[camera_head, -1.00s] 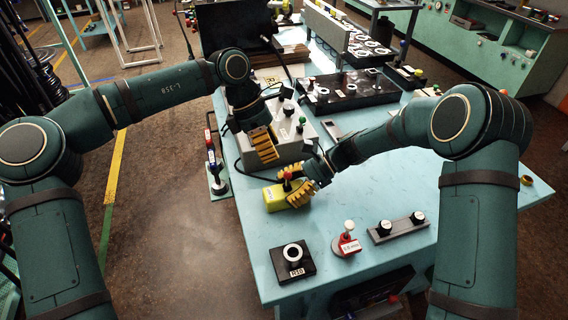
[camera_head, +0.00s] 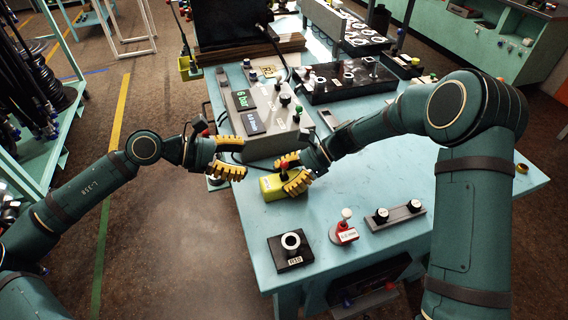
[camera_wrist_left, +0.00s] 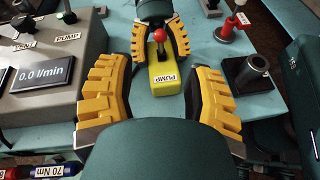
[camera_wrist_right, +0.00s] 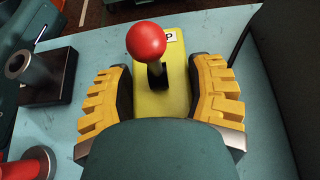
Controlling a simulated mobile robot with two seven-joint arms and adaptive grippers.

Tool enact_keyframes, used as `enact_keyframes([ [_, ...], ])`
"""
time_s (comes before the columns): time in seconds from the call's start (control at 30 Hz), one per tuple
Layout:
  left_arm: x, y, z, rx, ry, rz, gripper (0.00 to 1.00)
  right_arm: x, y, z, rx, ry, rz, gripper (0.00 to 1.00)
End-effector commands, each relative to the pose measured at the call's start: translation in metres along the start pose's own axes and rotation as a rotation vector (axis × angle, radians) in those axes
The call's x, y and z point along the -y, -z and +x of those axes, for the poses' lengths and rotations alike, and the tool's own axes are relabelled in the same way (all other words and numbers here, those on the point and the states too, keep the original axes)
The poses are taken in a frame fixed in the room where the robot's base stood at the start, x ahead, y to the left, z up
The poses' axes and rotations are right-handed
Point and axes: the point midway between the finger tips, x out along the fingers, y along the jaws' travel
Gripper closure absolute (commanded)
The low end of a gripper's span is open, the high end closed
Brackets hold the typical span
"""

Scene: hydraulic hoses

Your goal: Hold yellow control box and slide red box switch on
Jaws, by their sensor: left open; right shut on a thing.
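The yellow control box (camera_head: 275,188) sits at the table's left edge, with a red ball-topped switch (camera_head: 284,165) on it. In the left wrist view the box (camera_wrist_left: 165,76) bears a "PUMP" label and its red knob (camera_wrist_left: 159,35) stands up. My right gripper (camera_head: 292,174) is shut on the box, its yellow fingers along two sides; the right wrist view shows them beside the box (camera_wrist_right: 180,102) and below the red knob (camera_wrist_right: 146,41). My left gripper (camera_head: 236,158) is open and empty, left of the box, with its fingers pointing towards it.
A grey control unit (camera_head: 262,112) with displays stands behind the box. A black block with a ring (camera_head: 291,250), a red-based post (camera_head: 345,228) and a grey bar with black knobs (camera_head: 396,215) lie towards the front.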

Motion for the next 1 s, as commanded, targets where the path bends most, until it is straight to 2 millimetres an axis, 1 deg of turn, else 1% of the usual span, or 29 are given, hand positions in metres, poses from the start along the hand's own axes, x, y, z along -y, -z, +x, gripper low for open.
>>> enact_keyframes([
  [0.3, 0.001, 0.000, 0.058, -0.002, 0.006, 0.001, 0.48, 0.000, 0.000, 0.000, 0.000, -0.001, 0.001, 0.83],
  [0.4, 0.001, 0.000, 0.076, -0.003, 0.005, 0.001, 0.48, 0.000, 0.000, 0.000, 0.000, -0.001, 0.001, 0.83],
  [0.53, 0.001, 0.000, 0.095, -0.003, 0.005, 0.001, 0.48, 0.000, 0.000, 0.000, 0.000, 0.000, 0.001, 0.83],
  [0.7, 0.001, 0.000, 0.108, -0.003, 0.003, -0.001, 0.48, 0.000, 0.000, 0.000, 0.000, 0.000, 0.001, 0.83],
  [1.0, 0.000, 0.001, 0.112, -0.003, 0.002, -0.002, 0.48, 0.000, 0.001, 0.000, 0.000, 0.000, 0.001, 0.83],
])
